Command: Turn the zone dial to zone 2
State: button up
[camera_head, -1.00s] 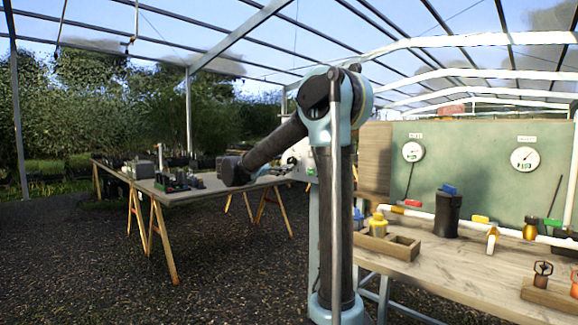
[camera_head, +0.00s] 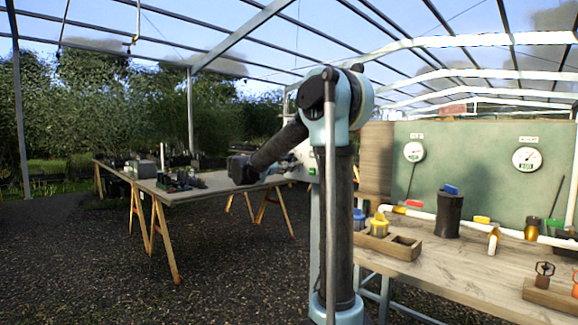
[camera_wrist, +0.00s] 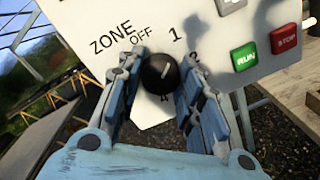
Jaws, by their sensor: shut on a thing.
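The zone dial (camera_wrist: 158,74) is a round black knob on a white panel (camera_wrist: 100,18) marked ZONE, OFF, 1, 2 and 4. A light line on its face slants to the upper right, toward the 1 and 2 side; its exact mark is hard to tell. My gripper (camera_wrist: 160,82) has its blue-grey fingers on either side of the dial and is shut on it. The lower labels are partly hidden by the fingers and dial. In the head view my gripper and the dial cannot be made out, and the panel (camera_head: 302,155) shows only in part.
A green RUN button (camera_wrist: 244,57) and red STOP button (camera_wrist: 285,39) sit on the panel right of the dial. In the head view, a long table (camera_head: 215,186) with trays stands left, and a wooden bench (camera_head: 455,265) with valves and bottles stands right.

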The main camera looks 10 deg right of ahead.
jog(key=m, duration=0.9)
jog(key=shift+s+f+y, duration=0.1)
jog(key=shift+s+y, duration=0.05)
jog(key=shift+y, duration=0.15)
jog(key=shift+m, duration=0.4)
dwell(0.4)
jog(key=o, duration=1.1)
jog(key=shift+c, duration=0.2)
jog(key=shift+a, duration=0.15)
